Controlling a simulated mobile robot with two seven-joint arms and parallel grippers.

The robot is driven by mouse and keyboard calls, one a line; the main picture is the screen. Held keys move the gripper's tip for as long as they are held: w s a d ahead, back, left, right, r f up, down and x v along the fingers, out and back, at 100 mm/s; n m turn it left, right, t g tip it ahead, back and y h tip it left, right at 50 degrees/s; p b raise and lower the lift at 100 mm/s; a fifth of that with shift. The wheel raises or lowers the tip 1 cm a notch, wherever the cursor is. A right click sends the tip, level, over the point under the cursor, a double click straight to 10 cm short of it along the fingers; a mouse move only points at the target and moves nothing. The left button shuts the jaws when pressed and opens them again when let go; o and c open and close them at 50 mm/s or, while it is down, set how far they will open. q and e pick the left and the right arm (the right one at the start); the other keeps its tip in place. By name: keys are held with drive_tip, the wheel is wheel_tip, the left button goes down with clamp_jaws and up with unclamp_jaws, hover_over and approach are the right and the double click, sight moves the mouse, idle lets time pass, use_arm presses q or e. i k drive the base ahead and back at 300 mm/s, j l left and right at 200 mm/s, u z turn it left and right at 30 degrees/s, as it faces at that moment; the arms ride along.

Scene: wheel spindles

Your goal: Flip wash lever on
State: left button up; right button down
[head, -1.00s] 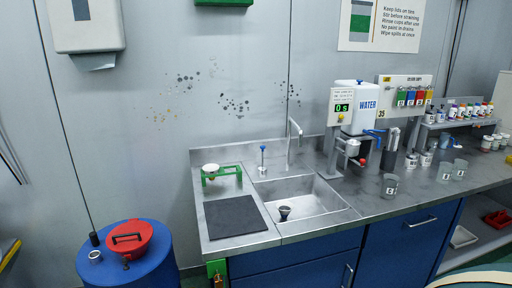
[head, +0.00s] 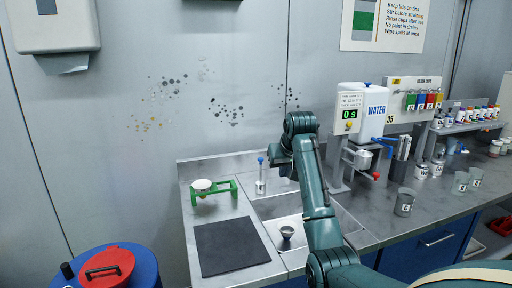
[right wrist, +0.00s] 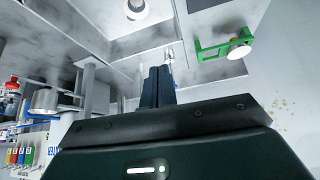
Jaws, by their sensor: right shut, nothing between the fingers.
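The wash lever appears to be the small upright post with a blue top (head: 261,176) at the back edge of the sink. My right gripper (head: 281,166) is just right of it in the head view, with a small gap showing between them. In the right wrist view its two dark fingers (right wrist: 158,84) are together and empty. A thin metal fitting (right wrist: 170,54) shows just past the fingertips; I cannot tell whether it is the lever. The tap behind the sink is hidden by my right arm. My left gripper is not in view.
A green stand with a white cup (head: 208,188) is left of the lever. A dark mat (head: 226,246) lies in front of it. A strainer cup (head: 287,232) is in the sink.

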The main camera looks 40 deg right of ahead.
sight(260, 159)
drive_tip(key=i+l, duration=0.3)
drive_tip(key=i, duration=0.15)
drive_tip(key=i+l, duration=0.25)
drive_tip(key=i, duration=0.2)
